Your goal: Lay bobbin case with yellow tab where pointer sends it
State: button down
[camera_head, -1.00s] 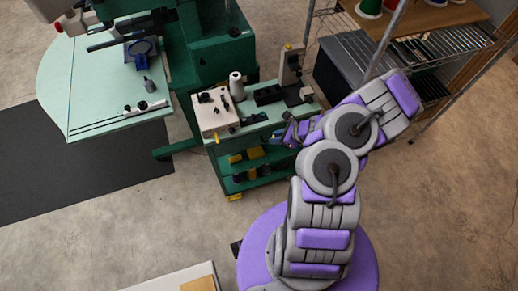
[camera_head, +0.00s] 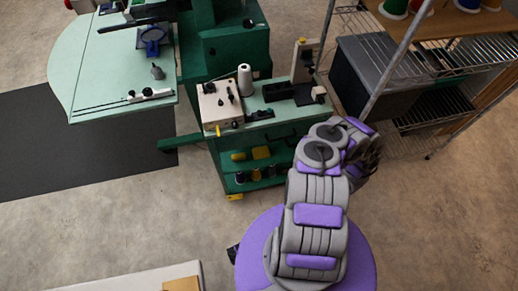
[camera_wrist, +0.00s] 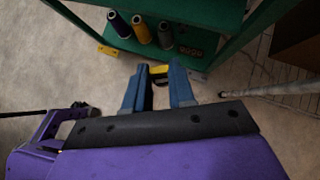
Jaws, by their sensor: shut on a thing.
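In the wrist view my gripper (camera_wrist: 159,82) has its two blue fingers closed on a small dark thing with a yellow part, which I take to be the bobbin case with the yellow tab (camera_wrist: 158,71). Most of it is hidden between the fingers. It is held in front of the lower part of the green trolley (camera_wrist: 185,55). In the head view my folded arm hides the gripper and the case. I cannot make out a pointer for certain in either view.
The trolley top (camera_head: 285,115) bears a cream box with dark knobs (camera_head: 219,103), a white cone (camera_head: 245,80) and a black fixture (camera_head: 290,92). Thread spools (camera_wrist: 142,28) stand on its lower shelf. A wire rack (camera_head: 440,75) stands right. Floor (camera_head: 440,220) is clear at right.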

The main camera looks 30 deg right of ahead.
jog(key=s+d+f, duration=0.3)
jog(key=d, duration=0.3)
jog(key=b, duration=0.3)
send_near(287, 152)
jog(key=w, duration=0.1)
jog(key=shift+w+a+r+m, duration=0.1)
jog(key=shift+w+a+m, duration=0.1)
jog(key=shift+w, duration=0.3)
jog(key=shift+w+a+m, duration=0.1)
jog(key=shift+w+a, duration=0.1)
jog(key=shift+w, duration=0.3)
jog(key=shift+w+f, duration=0.15)
jog(key=shift+f, duration=0.15)
notch_tip(287, 152, down, 3)
jog(key=shift+f+b, duration=0.1)
jog(key=shift+b, duration=0.7)
jog(key=c, duration=1)
grip_release()
jog(key=shift+o, duration=0.2)
